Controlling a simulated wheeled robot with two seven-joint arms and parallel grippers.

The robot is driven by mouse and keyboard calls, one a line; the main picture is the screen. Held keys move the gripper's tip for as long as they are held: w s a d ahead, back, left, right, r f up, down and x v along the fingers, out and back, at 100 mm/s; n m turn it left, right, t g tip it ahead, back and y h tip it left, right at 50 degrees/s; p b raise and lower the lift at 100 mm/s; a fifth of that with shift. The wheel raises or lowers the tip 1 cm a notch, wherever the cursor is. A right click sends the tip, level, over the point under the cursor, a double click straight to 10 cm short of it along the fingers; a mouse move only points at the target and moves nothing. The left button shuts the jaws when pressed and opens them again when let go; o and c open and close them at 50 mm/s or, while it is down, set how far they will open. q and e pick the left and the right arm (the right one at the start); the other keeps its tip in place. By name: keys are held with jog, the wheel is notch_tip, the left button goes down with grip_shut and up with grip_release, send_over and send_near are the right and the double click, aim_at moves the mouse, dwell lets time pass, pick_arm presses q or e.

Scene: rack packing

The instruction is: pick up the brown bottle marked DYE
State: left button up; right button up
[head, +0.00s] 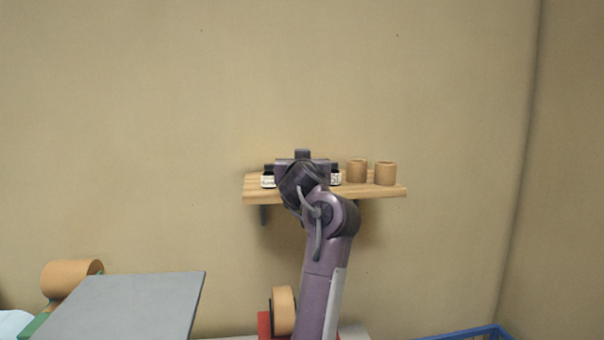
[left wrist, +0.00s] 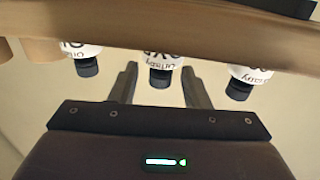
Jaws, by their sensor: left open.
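In the left wrist view, which shows the scene upside down, a bottle with a black cap and white label (left wrist: 162,66) sits between my two fingers. Its large label letters are partly cut off by the shelf edge but look like DYE. My left gripper (left wrist: 159,72) is open, with one finger on each side of this bottle; I cannot tell whether they touch it. In the head view my left gripper (head: 302,164) is at the shelf and hides this bottle. My right gripper is not in view.
Similar bottles stand on either side, one at left (head: 268,179) and one at right (head: 336,178) in the head view. Two brown cups (head: 357,171) stand farther right on the wooden shelf (head: 390,191). A blue crate (head: 470,333) is low at right, a grey panel (head: 125,305) low at left.

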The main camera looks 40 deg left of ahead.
pick_arm(q)
jog(key=shift+w+a, duration=0.1)
jog(key=shift+w, duration=0.05)
jog(key=shift+c, duration=1.1)
jog(key=c, duration=0.7)
grip_shut()
jog(key=shift+r, duration=0.1)
